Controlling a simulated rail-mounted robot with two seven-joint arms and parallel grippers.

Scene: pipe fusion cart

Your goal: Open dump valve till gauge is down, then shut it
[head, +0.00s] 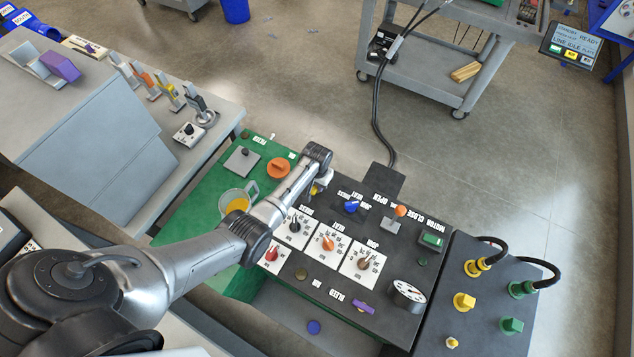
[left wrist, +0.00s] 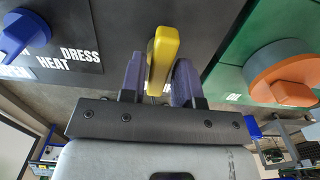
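My left gripper (head: 322,184) is over the far side of the cart's panel. In the left wrist view its two purple fingers (left wrist: 160,82) stand on either side of a yellow lever handle (left wrist: 163,55). The handle is very close to both fingers; whether they press on it I cannot tell. The handle's label is hidden, so I cannot confirm it is the dump valve. The gauge (head: 408,293), a round white dial, is at the panel's near right corner; its needle is too small to read. My right gripper is not in view.
A blue lever (head: 351,206) by the DRESS and HEAT labels and an orange knob (head: 278,168) on the green panel flank the gripper. An orange-tipped lever (head: 401,211), several dials and a purple handle (head: 363,306) are nearby. A black cable lies beyond the cart.

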